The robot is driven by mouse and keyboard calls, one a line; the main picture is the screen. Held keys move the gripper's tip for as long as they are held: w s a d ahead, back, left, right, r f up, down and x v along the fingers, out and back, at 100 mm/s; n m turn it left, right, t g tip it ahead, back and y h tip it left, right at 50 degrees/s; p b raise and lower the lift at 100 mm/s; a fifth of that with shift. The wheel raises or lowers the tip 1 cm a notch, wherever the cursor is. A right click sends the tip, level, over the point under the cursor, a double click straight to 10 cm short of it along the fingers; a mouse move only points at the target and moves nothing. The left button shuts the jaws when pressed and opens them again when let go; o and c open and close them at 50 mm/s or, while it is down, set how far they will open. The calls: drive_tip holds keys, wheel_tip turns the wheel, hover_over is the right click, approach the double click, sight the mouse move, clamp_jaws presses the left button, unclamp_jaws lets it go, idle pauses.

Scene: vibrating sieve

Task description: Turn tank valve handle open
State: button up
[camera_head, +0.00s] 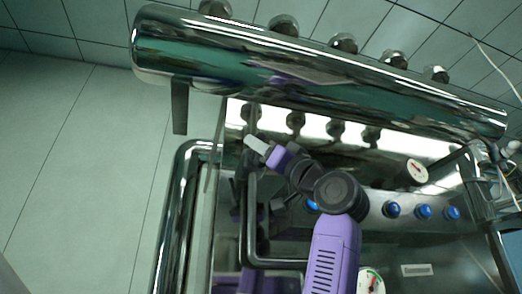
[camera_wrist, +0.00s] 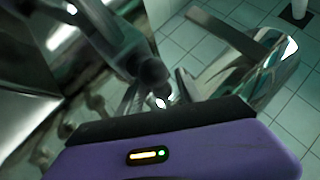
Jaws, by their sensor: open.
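My gripper (camera_head: 258,146) is at the end of my purple arm, below the left part of a big polished tank (camera_head: 300,70) in the head view. It is open and I see nothing held in it. A dark flat bar (camera_head: 180,106), perhaps the valve handle, hangs below the tank's left end, to the left of my gripper and apart from it. What seems to be the same bar (camera_wrist: 228,36) shows at the upper right of the wrist view. The wrist view shows the purple gripper body (camera_wrist: 170,150), but no clear fingertips.
Steel fittings (camera_head: 343,43) line the tank's back. A black bent rail (camera_head: 252,225) stands close to my arm. Tiled floor (camera_head: 80,160) is clear at left.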

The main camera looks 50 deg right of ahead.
drive_tip(key=b+v, duration=0.2)
drive_tip(key=v, duration=0.5)
drive_tip(key=shift+s+f+b, duration=0.25)
drive_tip(key=shift+b, duration=0.1)
drive_tip(key=shift+s, duration=0.1)
